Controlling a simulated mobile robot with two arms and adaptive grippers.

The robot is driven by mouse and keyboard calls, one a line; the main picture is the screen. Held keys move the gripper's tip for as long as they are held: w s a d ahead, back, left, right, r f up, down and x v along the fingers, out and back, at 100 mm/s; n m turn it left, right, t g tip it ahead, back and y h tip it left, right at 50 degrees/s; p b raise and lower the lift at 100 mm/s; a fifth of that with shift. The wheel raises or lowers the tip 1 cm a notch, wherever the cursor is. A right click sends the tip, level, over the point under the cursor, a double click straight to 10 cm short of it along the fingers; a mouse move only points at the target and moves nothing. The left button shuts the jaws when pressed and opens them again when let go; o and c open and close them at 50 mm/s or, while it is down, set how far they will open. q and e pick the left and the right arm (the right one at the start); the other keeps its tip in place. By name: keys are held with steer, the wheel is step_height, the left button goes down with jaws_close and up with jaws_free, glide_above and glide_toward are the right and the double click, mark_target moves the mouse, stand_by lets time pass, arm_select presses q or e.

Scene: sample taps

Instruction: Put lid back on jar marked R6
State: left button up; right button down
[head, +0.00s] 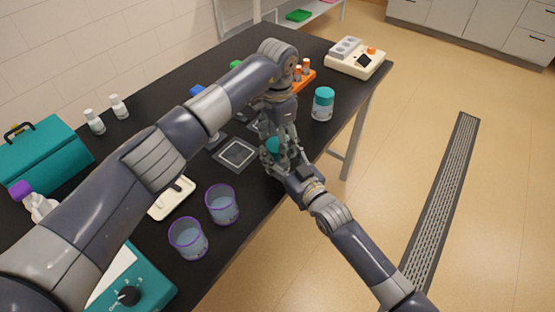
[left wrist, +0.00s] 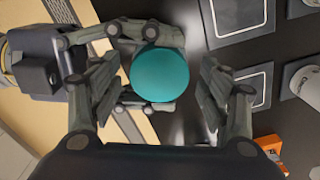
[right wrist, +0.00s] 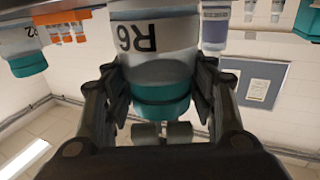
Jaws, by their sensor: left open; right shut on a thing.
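In the head view the lid (head: 275,146) is partly hidden by the grippers.
Another teal-lidded jar (head: 322,104) stands near the table's right edge. A square plate (head: 236,153) and two purple-rimmed cups (head: 222,204) (head: 188,238) lie left of the grippers. An orange rack (head: 304,78) and a cream device (head: 354,60) stand farther back.

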arm_select(q)
steer(key=shift+r, duration=2.3)
step_height(320, 180, up, 4)
steer(key=shift+f, duration=0.25)
steer(key=shift+f, duration=4.05)
